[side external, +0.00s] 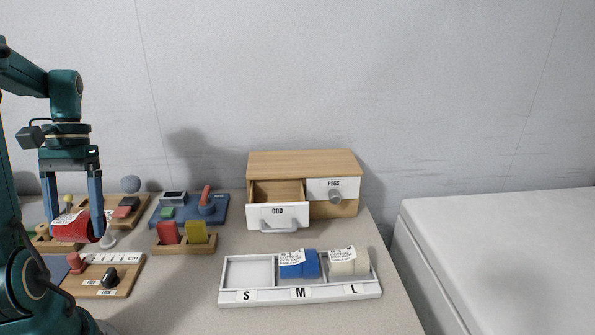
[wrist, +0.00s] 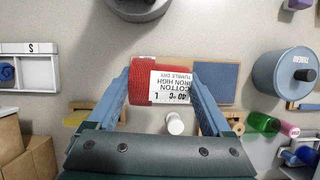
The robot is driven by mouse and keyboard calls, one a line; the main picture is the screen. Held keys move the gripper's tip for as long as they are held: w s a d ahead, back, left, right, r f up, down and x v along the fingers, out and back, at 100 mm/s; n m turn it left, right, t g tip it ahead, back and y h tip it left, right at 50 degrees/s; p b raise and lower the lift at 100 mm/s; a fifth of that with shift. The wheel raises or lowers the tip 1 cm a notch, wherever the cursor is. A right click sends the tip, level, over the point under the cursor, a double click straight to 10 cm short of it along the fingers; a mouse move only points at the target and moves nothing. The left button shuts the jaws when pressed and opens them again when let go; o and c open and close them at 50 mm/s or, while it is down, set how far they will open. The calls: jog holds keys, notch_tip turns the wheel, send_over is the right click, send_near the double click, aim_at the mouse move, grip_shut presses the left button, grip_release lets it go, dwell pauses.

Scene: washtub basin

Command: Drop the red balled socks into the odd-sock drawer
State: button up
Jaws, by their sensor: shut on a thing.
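The red balled socks (side external: 72,228) are a red roll with a white printed label. My gripper (side external: 75,215) is shut on them at the left of the side external view, and holds them raised over the left part of the table. In the wrist view the red balled socks (wrist: 142,80) sit between the two blue fingers of my gripper (wrist: 160,85), label facing the camera. The odd-sock drawer (side external: 278,216), marked ODD, is pulled open in the wooden chest, well to the right of my gripper. Its visible inside looks empty.
A PEGS drawer (side external: 333,189) beside it is closed. A white S, M, L tray (side external: 248,283) in front holds a blue roll (side external: 298,264) and a cream roll (side external: 348,262). Boards with blocks and knobs lie between my gripper and the chest (side external: 303,162).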

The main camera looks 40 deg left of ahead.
jog(key=shift+a+r+m+y, duration=0.15)
jog(key=shift+m+y, duration=0.15)
jog(key=shift+m, duration=0.4)
jog(key=w+a+r+m+t+y, duration=0.1)
jog(key=w+a+r+m+y, duration=0.3)
jog(key=m, duration=0.6)
jog(key=w+r+m+t+y, duration=0.1)
jog(key=w+m+y, duration=0.2)
jog(key=w+m, duration=0.55)
jog(key=w+d+r+m+t, duration=0.45)
jog(key=w+m, duration=0.35)
jog(key=m, duration=0.5)
jog(key=m+h, duration=0.1)
jog(key=m, duration=0.2)
send_over(277, 205)
jog(key=w+a, duration=0.2)
notch_tip(277, 205, down, 6)
jog(key=r, duration=0.1)
jog(key=shift+n, duration=0.25)
jog(key=shift+w+a+f, duration=0.1)
jog(key=shift+w+f, duration=0.05)
jog(key=shift+f, duration=2.05)
jog(key=shift+f, duration=0.35)
